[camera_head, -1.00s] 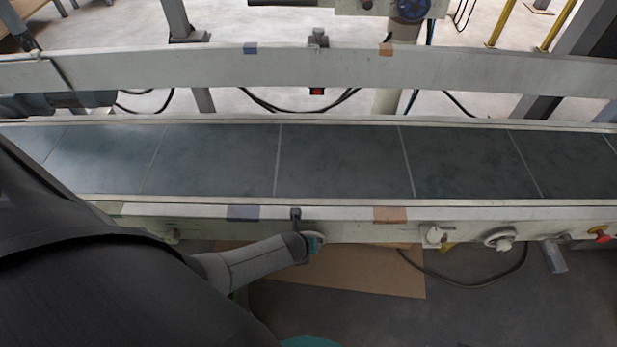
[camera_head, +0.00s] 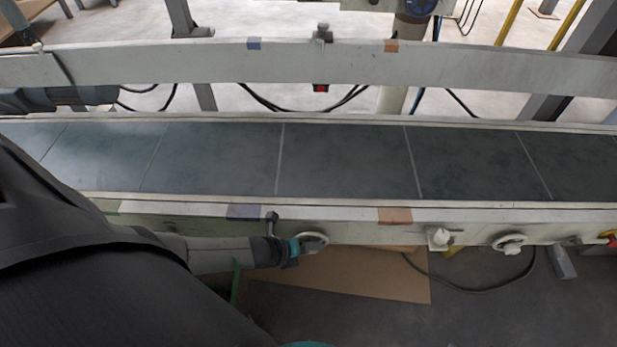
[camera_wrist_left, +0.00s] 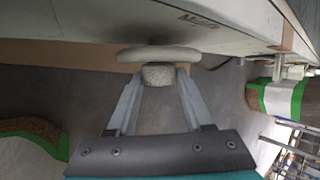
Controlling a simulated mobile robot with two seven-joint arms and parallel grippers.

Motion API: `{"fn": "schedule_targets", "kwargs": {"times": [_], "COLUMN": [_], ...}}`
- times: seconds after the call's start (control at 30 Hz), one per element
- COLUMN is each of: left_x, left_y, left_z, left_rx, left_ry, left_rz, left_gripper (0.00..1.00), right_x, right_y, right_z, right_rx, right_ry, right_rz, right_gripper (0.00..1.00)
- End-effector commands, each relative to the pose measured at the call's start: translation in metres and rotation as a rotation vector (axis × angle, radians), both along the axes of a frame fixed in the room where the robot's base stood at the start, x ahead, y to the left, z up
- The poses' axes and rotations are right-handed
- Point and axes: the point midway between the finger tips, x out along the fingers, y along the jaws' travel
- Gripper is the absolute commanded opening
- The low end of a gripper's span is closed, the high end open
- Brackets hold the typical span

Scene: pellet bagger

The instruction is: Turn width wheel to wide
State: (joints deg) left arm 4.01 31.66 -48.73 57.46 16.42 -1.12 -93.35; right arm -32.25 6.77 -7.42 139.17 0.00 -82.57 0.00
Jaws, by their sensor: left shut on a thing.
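A pale handwheel (camera_head: 316,241) sits on the front side of the near rail, below and between a blue patch (camera_head: 243,212) and an orange patch (camera_head: 395,216). My left gripper (camera_head: 297,247) reaches it from the left and partly covers it. In the left wrist view, the two fingers (camera_wrist_left: 158,80) are shut on the wheel's stubby grip (camera_wrist_left: 158,74), and the pale rim (camera_wrist_left: 157,54) shows just beyond. A label on the panel there is too small to read. My right gripper is not in view.
A dark conveyor belt (camera_head: 340,160) runs across behind the near rail. A far rail (camera_head: 190,66) carries a small clamp (camera_head: 322,33) between blue and orange marks. Another handwheel (camera_head: 509,243) and a red knob (camera_head: 611,240) are to the right. Cardboard (camera_head: 340,276) lies below.

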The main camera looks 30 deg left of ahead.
Motion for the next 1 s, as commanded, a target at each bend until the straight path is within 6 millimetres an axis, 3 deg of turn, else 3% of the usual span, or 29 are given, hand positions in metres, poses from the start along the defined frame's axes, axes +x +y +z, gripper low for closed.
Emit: {"fn": "schedule_targets", "kwargs": {"times": [0.53,0.57,0.8,1.0], "left_x": [-0.0007,-0.0008,-0.0004,-0.0002], "left_y": [0.0028,0.0029,0.0017,0.0007], "left_z": [-0.0011,-0.0011,-0.0006,-0.0004], "left_rx": [-0.01,-0.01,-0.012,-0.014], "left_ry": [-0.005,-0.005,-0.007,-0.008], "left_rz": [0.004,0.004,0.002,0.001], "left_gripper": [0.0,0.53,0.8,0.81], "right_x": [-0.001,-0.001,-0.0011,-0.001], "right_y": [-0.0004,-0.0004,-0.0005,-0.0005], "right_z": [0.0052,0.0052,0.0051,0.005], "right_rx": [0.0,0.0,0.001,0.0], "right_ry": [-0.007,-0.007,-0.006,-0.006], "right_rz": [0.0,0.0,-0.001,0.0], "right_gripper": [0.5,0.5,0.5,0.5]}}
